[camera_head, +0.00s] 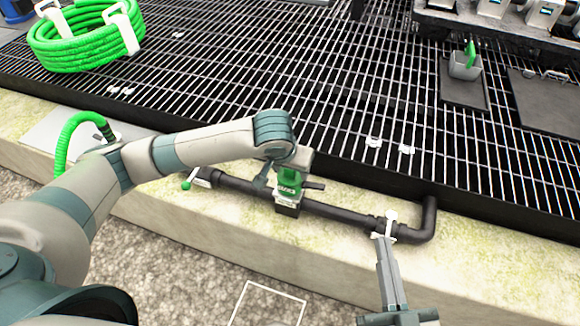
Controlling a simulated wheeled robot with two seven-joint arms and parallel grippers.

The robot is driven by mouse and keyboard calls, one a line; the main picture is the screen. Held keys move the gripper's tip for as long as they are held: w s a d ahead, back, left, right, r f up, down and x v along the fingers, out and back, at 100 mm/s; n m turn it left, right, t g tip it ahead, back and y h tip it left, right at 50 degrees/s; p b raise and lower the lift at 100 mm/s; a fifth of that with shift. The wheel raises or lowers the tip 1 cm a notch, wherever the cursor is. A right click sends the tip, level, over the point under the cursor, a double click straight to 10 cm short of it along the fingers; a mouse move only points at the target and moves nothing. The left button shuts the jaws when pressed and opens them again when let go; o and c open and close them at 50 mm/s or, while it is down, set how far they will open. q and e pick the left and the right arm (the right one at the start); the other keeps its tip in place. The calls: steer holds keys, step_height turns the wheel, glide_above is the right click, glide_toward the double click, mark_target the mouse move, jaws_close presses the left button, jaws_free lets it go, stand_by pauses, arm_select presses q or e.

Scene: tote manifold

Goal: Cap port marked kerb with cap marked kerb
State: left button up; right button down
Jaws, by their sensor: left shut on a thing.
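My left gripper (292,168) is shut on a green cap (289,184) with a pale marking too small to read. The cap is upright, directly over a black block-like fitting (287,209) on the black pipe manifold (335,213). The gripper hides its top, and I cannot tell whether it is seated on the fitting or just above it. My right gripper (384,240) comes in from the bottom, its slim grey fingers close to a white fitting (390,218) near the pipe's right end. I cannot tell whether they touch it. No kerb marking is readable.
A green-handled valve (188,183) is at the pipe's left end. The pale ledge (130,205) carries the pipe beside a black grating (330,70). A green hose coil (85,45) lies back left. A grey cup (465,66) with a green item stands back right.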

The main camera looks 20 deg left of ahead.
arm_select(q)
steer(key=o, duration=1.2)
steer(key=shift+o, duration=0.2)
steer(key=shift+r, duration=0.1)
steer(key=shift+s+r, duration=0.15)
steer(key=shift+r, duration=0.2)
steer(key=p+v, duration=0.2)
steer(key=v, duration=0.5)
steer(key=shift+r+p, duration=0.15)
steer(key=shift+p, duration=0.15)
steer(key=p+v, duration=0.2)
steer(key=v, duration=0.7)
steer(key=shift+p, duration=0.35)
arm_select(e)
steer(key=s+d+f+g+h, duration=0.1)
steer(key=s+d+f+g, duration=0.1)
steer(key=f+g, duration=0.3)
steer(key=s+d+f+g+h, duration=0.2)
steer(key=f+g, duration=0.3)
steer(key=f, duration=0.5)
steer(key=shift+s+d+f+m+g, duration=0.2)
steer(key=shift+s+d+m+g, duration=0.1)
steer(key=shift+s+d, duration=0.4)
arm_select(q)
steer(key=shift+r, duration=0.1)
steer(key=shift+c, duration=0.2)
arm_select(e)
steer(key=shift+h, duration=0.3)
